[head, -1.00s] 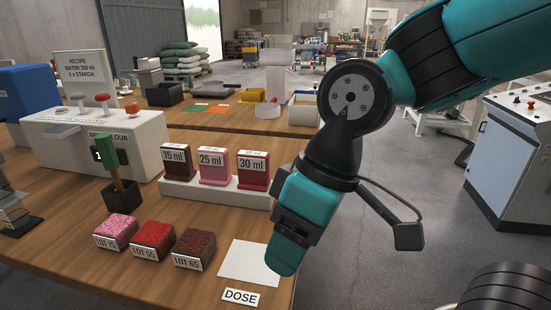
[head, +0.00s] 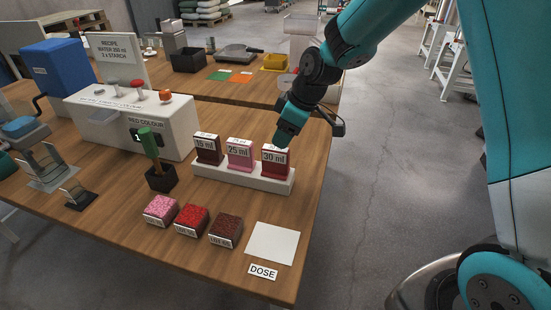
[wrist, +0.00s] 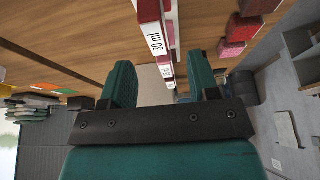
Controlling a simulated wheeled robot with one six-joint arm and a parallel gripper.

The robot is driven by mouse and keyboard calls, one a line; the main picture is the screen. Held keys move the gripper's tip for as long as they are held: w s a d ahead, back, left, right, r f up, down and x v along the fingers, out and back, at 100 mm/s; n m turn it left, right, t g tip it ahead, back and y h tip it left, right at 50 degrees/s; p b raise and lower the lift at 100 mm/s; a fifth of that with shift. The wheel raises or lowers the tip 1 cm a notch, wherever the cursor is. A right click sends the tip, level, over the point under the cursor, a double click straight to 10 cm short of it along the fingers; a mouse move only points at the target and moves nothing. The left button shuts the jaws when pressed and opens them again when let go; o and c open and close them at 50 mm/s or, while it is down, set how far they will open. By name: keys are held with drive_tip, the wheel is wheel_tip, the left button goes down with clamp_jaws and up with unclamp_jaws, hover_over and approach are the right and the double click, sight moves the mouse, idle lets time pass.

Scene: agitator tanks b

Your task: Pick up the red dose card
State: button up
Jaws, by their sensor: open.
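The red dose card (head: 275,161), labelled 30 ml, stands upright at the right end of a white holder (head: 243,178). A pink 25 ml card (head: 240,153) and a dark maroon 15 ml card (head: 208,149) stand to its left. My gripper (head: 284,136) is at the top of the red card in the head view, hiding part of its upper edge. In the wrist view, my gripper (wrist: 163,72) is open with nothing between its fingers. The red card (wrist: 155,30) shows just beyond the fingertips, nearer the left finger. I cannot tell whether they touch.
Lot blocks in pink (head: 160,210), red (head: 191,220) and brown (head: 225,230) stand in front of the holder. A white sheet (head: 273,243) with a DOSE label (head: 263,272) lies at the bench's right corner. A green-handled tool stands in a black cup (head: 161,178).

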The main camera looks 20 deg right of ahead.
sight(275, 148)
drive_tip(key=p+x, duration=0.2)
drive_tip(key=x, duration=0.6)
drive_tip(key=shift+w+d+f, duration=0.15)
drive_tip(key=shift+f, duration=0.1)
drive_tip(key=c, duration=1)
drive_tip(key=shift+r, duration=0.1)
